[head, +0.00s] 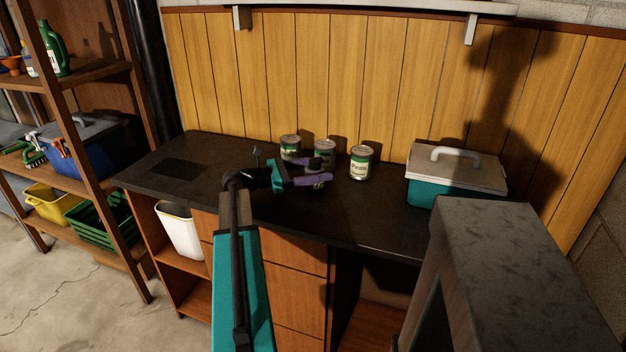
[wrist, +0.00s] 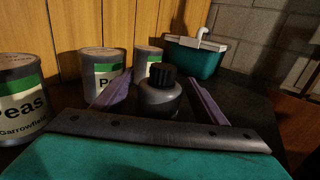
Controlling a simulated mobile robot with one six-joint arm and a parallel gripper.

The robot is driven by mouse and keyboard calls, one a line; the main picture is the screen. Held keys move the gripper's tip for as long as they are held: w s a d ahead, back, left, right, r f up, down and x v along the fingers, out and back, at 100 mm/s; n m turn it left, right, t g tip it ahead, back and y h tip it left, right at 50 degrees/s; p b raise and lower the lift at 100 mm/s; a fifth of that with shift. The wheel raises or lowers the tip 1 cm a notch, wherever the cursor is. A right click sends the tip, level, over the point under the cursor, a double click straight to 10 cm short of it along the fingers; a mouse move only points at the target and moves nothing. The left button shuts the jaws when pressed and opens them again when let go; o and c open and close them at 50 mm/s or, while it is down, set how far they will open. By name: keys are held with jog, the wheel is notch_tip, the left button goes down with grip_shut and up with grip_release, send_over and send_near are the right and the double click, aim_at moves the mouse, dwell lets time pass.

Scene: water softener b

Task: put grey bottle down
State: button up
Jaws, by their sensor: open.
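The grey bottle (wrist: 160,99) with a black ribbed cap stands upright between the two purple fingers of my gripper (wrist: 158,76) in the wrist view. The fingers are spread, with a visible gap between the bottle and the right finger. In the head view my gripper (head: 326,170) is low over the dark countertop (head: 280,212), just in front of the cans. The bottle is hard to make out there, among the fingers. Its base is hidden by the gripper body in the wrist view, so I cannot see its contact with the counter.
Several labelled cans stand near my gripper: a left can (head: 290,147), a middle can (head: 325,147) and a right can (head: 361,162). A teal cooler (head: 455,190) with a pale lid is farther right. The counter's left part is mostly clear. A wooden shelf (head: 95,78) stands at left.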

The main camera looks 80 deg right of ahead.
aim_at(318, 161)
jog(key=shift+x, duration=1.6)
jog(key=c, duration=1.4)
jog(key=shift+r, duration=0.2)
jog(key=shift+r, duration=1.25)
jog(key=w+a, duration=0.1)
jog(key=a, duration=0.4)
jog(key=w+a+r, duration=0.1)
jog(key=w+a, duration=0.1)
jog(key=a, duration=0.3)
jog(key=w+a+r, duration=0.1)
jog(key=a, duration=0.4)
jog(key=shift+w+a+b, duration=0.2)
jog(key=shift+w+b, duration=0.1)
